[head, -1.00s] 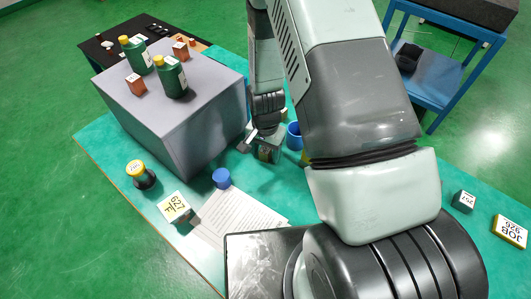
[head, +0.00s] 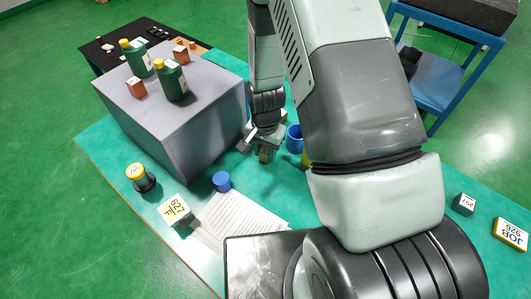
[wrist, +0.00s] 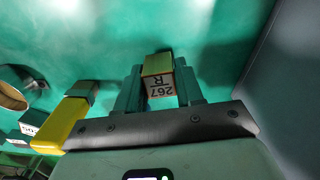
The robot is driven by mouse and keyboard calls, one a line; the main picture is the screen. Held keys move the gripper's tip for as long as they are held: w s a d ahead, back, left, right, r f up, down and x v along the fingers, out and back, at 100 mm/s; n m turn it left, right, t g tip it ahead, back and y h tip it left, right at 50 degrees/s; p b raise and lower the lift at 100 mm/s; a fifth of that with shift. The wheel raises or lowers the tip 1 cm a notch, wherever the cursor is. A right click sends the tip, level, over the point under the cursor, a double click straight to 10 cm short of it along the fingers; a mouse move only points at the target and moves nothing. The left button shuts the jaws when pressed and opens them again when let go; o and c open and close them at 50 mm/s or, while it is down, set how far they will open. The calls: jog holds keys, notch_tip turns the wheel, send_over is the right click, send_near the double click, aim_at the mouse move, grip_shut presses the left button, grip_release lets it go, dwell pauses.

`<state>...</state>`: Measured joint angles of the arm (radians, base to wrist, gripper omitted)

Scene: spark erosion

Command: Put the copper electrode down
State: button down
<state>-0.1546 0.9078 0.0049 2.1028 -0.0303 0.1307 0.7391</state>
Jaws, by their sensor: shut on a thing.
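My gripper (wrist: 160,88) is shut on a small block, the copper electrode (wrist: 158,66), with a tan, coppery face and a white label reading "267 R". In the head view my gripper (head: 264,147) points down over the green bench, right of the grey block. The electrode (head: 265,156) shows only as a small brownish patch under the fingers there. Green bench surface shows around it in the wrist view. I cannot tell whether its underside touches the bench.
A grey block (head: 170,125) carrying green bottles and copper-coloured pieces stands left of my gripper. A blue cup (head: 294,138) is close on its right. A yellow piece (wrist: 62,124) lies left in the wrist view. A blue cap (head: 222,181) and paper (head: 240,220) lie nearer.

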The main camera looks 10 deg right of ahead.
notch_tip(320, 180, up, 9)
jog(key=shift+f, duration=0.15)
notch_tip(320, 180, up, 26)
jog(key=m, duration=0.3)
send_over(206, 81)
notch_tip(206, 81, down, 10)
jog(key=shift+r, duration=0.2)
jog(key=shift+f, duration=2.65)
jog(key=shift+f, duration=0.1)
jog(key=c, duration=0.7)
grip_release()
jog(key=shift+f, duration=0.1)
